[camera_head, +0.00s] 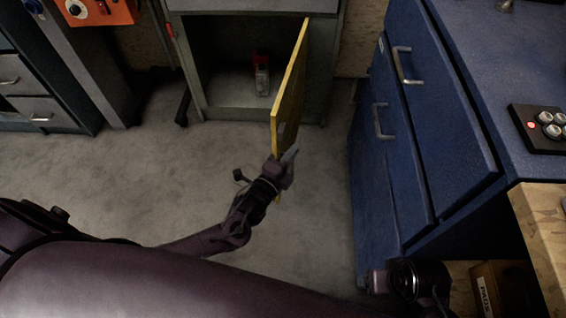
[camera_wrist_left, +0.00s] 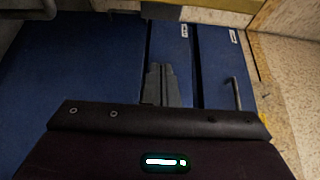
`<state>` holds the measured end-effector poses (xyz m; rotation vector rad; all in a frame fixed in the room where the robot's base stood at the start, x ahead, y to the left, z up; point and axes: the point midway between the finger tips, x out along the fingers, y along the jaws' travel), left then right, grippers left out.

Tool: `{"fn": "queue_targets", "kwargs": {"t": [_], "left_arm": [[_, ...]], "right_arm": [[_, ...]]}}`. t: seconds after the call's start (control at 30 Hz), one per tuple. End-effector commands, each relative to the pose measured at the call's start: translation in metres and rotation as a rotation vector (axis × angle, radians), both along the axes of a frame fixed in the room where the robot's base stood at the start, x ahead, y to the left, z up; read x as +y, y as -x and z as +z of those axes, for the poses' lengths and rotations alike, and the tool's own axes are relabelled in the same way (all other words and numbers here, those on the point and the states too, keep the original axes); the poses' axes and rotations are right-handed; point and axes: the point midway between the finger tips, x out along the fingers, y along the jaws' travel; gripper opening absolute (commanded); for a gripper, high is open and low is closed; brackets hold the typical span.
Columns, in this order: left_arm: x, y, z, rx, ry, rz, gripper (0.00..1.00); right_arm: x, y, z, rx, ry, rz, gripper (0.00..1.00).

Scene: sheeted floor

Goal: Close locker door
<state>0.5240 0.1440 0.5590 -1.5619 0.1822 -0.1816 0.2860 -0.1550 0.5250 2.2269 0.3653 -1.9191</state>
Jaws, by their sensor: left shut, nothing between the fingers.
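The grey-green locker (camera_head: 240,113) stands at the back centre. Its yellow door (camera_head: 291,85) is swung open at the right side, seen nearly edge-on and pointing out into the room. A yellow strip (camera_wrist_left: 215,4) shows at the top there.
A red-and-clear item (camera_head: 262,75) stands inside the locker. A blue drawer cabinet (camera_head: 375,185) with metal handles stands to the right of the door, with a gap of floor between. Grey floor (camera_head: 120,185) is open at left.

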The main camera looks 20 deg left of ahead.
Motion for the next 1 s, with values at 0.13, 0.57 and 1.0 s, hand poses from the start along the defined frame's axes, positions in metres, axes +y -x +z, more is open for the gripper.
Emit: {"fn": "queue_targets", "kwargs": {"t": [0.13, 0.57, 1.0], "left_arm": [[-0.008, -0.033, -0.001, -0.004, 0.002, 0.001, 0.00], [0.030, -0.033, 0.000, 0.000, 0.001, -0.001, 0.00], [0.035, -0.032, 0.000, 0.000, -0.001, -0.006, 0.00]], "right_arm": [[0.007, -0.003, -0.006, -0.035, -0.019, 0.014, 0.76], [0.009, -0.004, -0.004, -0.044, -0.024, 0.019, 0.76], [0.009, -0.004, -0.005, -0.045, -0.024, 0.018, 0.76]]}}
